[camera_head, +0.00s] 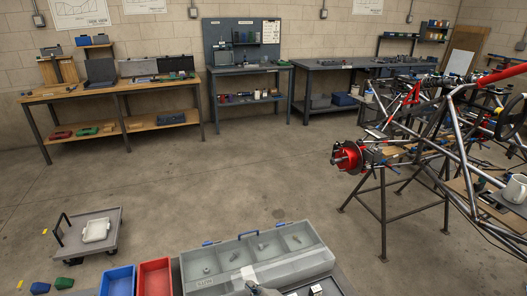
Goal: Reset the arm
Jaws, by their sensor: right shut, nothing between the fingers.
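My right gripper (259,287) shows only in part at the bottom edge, in front of the grey compartment case. It looks shut and empty, and its arm is mostly cut off by the frame. My left gripper is not in view. The grey case (310,266) has several compartments with small parts in them and a pale patch near its front middle. I cannot tell whether the gripper touches the case.
A blue bin (118,280) and a red bin (154,278) stand left of the case. A cart (107,240) carries a white container (96,230). The tube chassis (460,130) rests on stands at right. Benches line the wall; the middle floor (250,180) is clear.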

